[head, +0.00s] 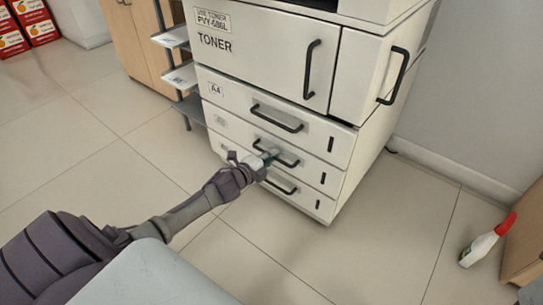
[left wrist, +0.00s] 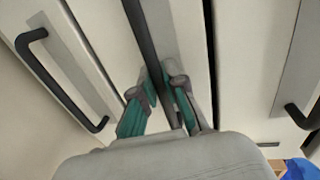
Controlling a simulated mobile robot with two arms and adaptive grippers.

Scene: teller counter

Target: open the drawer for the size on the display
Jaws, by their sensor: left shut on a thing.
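The white copier has three stacked drawers below its TONER door. The top drawer (head: 240,100) is labelled A4. The middle drawer (head: 313,167) has a label too small to read, and the bottom drawer (head: 310,198) is below it. Each has a black bar handle. My left gripper (head: 268,157) is at the middle drawer's handle (head: 289,162). In the left wrist view, the fingers of my left gripper (left wrist: 162,82) are shut on that black handle (left wrist: 143,35), one on each side. No size display shows. My right gripper is not in view.
The TONER door (head: 250,52) has its own upright handle (head: 310,70). Side trays (head: 180,76) stick out at the copier's left. The tiled floor in front of the drawers is clear.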

